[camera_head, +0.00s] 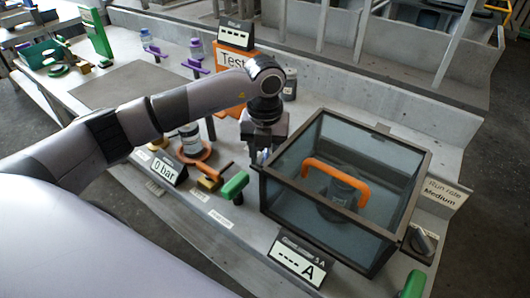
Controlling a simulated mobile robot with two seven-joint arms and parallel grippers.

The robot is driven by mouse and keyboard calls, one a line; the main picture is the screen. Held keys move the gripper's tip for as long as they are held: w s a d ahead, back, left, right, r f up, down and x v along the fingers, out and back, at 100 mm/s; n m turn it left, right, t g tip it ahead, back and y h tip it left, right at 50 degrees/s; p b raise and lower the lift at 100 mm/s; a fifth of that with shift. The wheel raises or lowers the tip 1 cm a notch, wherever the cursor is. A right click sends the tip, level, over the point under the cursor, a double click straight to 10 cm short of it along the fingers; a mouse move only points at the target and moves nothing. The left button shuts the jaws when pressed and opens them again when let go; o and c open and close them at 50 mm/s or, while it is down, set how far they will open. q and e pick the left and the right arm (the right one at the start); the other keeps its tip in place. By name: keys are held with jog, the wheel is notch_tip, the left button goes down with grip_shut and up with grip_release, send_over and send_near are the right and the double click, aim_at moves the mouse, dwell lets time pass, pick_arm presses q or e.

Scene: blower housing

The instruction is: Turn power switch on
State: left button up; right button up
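My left arm reaches in from the left, and its gripper (262,155) points down beside the left corner of the glass-walled box. Its fingers are small and dark here, and I cannot tell whether they are open or shut. A green handle (235,185) stands on the bench just below and left of the gripper, apart from it. Another green handle (413,285) shows at the bottom right edge. My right gripper is out of view.
The framed glass box (335,240) with an orange handle (335,177) inside takes up the right bench. A "---- A" display (297,262), a "0 bar" display (165,168), a run-rate knob (423,241) marked Medium and an orange "Test" panel (232,62) stand around.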

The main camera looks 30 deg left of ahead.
pick_arm(q)
grip_shut()
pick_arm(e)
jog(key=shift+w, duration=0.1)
pick_arm(q)
jog(key=shift+m, duration=0.4)
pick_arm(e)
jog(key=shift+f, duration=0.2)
pick_arm(q)
jog(key=shift+m+b, duration=0.3)
jog(key=m, duration=0.2)
jog(key=m+b, duration=0.1)
jog(key=m, duration=0.1)
jog(key=shift+a, duration=0.3)
jog(key=m+b, duration=0.1)
jog(key=m, duration=0.1)
jog(key=shift+a+m, duration=0.1)
jog(key=shift+m, duration=0.3)
jog(key=m+b, duration=0.1)
jog(key=m, duration=0.2)
jog(key=shift+w+a, duration=0.1)
jog(key=shift+a, duration=0.05)
jog(key=shift+m, duration=0.3)
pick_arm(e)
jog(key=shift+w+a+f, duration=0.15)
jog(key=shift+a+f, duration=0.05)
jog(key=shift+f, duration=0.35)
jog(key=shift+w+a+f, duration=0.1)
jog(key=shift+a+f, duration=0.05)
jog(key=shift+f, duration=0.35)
